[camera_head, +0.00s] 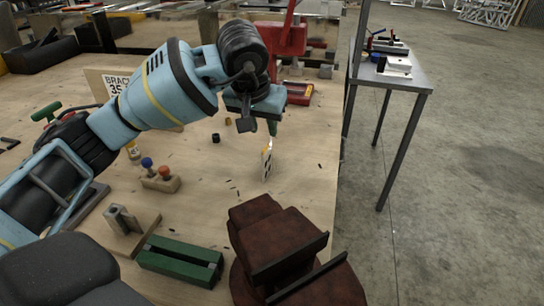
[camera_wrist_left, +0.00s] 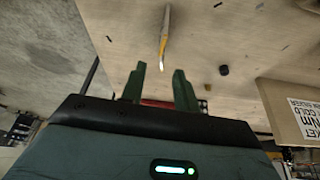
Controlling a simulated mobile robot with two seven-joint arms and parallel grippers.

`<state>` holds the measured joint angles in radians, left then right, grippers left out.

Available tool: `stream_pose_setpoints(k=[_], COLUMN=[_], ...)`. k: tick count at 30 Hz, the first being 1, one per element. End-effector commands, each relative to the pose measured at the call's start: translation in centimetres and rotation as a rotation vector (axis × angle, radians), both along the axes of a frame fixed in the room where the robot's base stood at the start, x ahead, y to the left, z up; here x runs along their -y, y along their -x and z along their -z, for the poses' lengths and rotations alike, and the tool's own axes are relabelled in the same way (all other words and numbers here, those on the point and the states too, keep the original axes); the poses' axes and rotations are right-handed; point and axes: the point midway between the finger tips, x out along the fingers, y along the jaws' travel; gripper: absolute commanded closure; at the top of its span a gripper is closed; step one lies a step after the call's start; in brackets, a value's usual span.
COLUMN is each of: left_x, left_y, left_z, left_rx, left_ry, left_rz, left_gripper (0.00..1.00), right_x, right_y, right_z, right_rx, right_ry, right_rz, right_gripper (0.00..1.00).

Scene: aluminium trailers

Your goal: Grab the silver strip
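The silver strip (camera_head: 267,160) stands upright or tilted on the wooden tabletop, right of centre in the head view, with dark marks and some yellow on it. In the left wrist view the strip (camera_wrist_left: 164,40) is narrow and pale with a yellow part, beyond my fingertips. My left gripper (camera_head: 259,122) hangs above and behind the strip in the head view. Its two green fingers (camera_wrist_left: 158,78) are apart, with nothing seen between them. The strip appears clear of both fingers. My right gripper is not in view.
A rust-brown vise (camera_head: 280,240) stands at the table's front edge. A red machine (camera_head: 285,38) stands behind. A grey side table (camera_head: 405,78) is right.

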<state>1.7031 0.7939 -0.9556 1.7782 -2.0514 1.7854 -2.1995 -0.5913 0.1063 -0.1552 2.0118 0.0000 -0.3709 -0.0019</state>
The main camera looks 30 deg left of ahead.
Motion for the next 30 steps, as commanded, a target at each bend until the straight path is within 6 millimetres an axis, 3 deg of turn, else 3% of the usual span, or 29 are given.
stream_pose_setpoints(k=[9, 15, 24, 30], left_x=[-0.1, -0.1, -0.2, -0.3], left_y=[-0.8, -1.0, -1.8, -2.2], left_z=[2.3, 2.8, 6.6, 7.5], left_rx=[-0.003, -0.001, -0.002, 0.001], left_ry=[0.000, 0.000, 0.001, 0.001], left_rz=[-0.001, 0.000, 0.000, 0.000], left_gripper=[0.69, 0.69, 0.69, 0.69], right_x=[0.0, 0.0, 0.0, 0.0], right_y=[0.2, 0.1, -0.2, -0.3], right_z=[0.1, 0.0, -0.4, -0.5], right_rx=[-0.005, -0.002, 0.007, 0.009], right_ry=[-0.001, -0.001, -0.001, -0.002], right_rz=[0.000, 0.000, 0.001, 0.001], right_gripper=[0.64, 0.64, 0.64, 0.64])
